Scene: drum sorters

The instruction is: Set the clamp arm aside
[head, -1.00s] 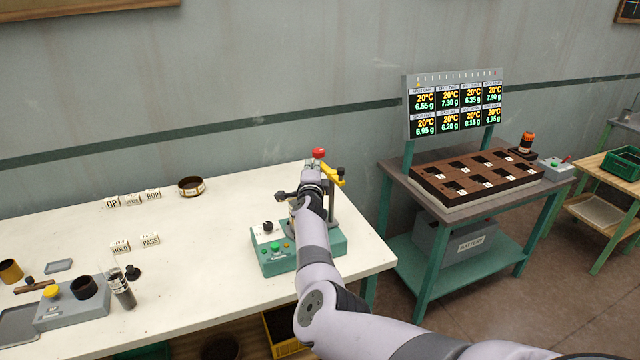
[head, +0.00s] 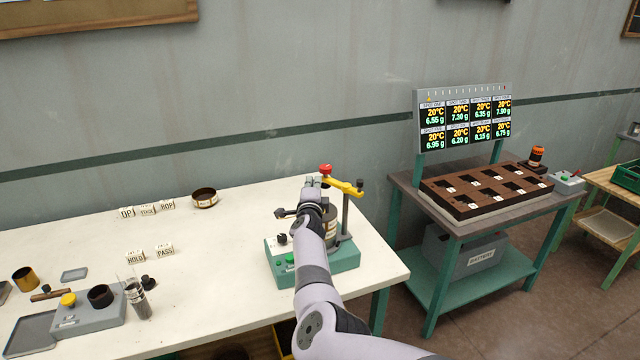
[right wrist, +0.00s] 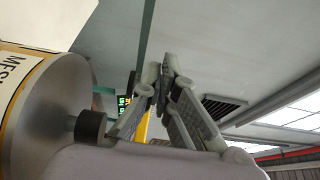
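The clamp arm (head: 342,184) is a yellow bar with a red knob (head: 325,170) at one end, on an upright post of the teal-based machine (head: 345,258). My right gripper (head: 314,182) is at the red-knob end, just left of the bar. Contact cannot be told. In the right wrist view, its fingers (right wrist: 160,70) converge with tips together, nothing seen held. A yellow strip, apparently the clamp arm (right wrist: 144,126), shows behind them. A labelled drum (head: 331,232) is partly hidden by my arm; a metal drum (right wrist: 50,120) fills the wrist view's left. My left gripper is out of view.
A separate bench (head: 405,178) at right holds a brown slotted tray (head: 455,207) below a display (head: 463,122).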

